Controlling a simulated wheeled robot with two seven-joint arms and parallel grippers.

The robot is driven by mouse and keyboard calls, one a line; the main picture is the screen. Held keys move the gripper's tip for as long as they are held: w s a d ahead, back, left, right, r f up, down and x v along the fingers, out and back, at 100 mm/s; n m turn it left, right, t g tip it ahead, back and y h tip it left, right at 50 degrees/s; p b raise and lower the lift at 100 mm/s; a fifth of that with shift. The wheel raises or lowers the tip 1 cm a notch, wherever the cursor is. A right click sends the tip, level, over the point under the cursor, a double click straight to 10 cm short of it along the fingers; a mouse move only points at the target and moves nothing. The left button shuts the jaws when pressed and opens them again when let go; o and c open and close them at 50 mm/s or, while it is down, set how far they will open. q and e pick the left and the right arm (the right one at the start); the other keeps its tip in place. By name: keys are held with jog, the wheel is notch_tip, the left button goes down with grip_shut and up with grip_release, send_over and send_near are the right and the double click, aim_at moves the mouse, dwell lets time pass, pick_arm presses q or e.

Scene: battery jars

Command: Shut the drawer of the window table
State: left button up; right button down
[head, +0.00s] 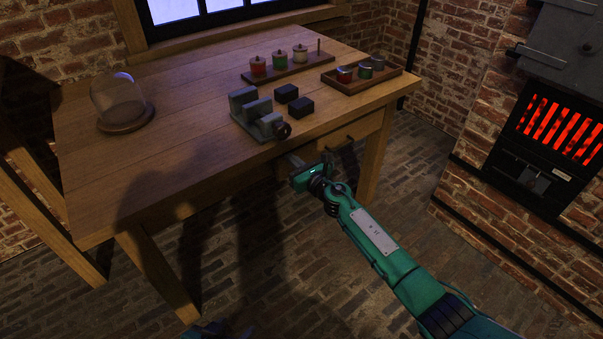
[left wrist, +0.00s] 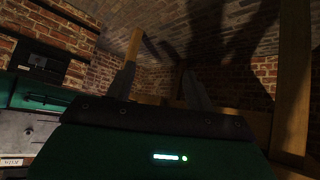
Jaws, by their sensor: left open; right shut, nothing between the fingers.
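The window table (head: 190,130) is wooden and stands below the window. Its drawer (head: 368,128) is under the front edge, with a dark handle (head: 349,140). The drawer front looks nearly flush with the table; I cannot tell whether a small gap is left. My right gripper (head: 294,161) is shut and empty, its fingertips at the left part of the drawer front; contact is unclear. In the left wrist view my left gripper (left wrist: 160,72) is open, with nothing between its fingers. In the head view only a dark bit shows at the bottom edge.
On the table are a vise (head: 258,116), two dark blocks (head: 300,106), a rack of jars (head: 285,70), a tray (head: 345,86) with jars, and a glass dome (head: 118,100). A glowing stove (head: 555,125) stands right. The brick floor between is clear.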

pick_arm(q)
jog(key=d+t+h, duration=0.1)
jog(key=d, duration=0.1)
jog(key=w+d+t+b, duration=0.1)
jog(key=d, duration=0.1)
jog(key=shift+r+t+h, duration=0.2)
jog(key=shift+t+h, duration=0.1)
jog(key=shift+h, duration=0.1)
pick_arm(e)
jog(key=x, duration=0.3)
jog(key=shift+r, duration=0.3)
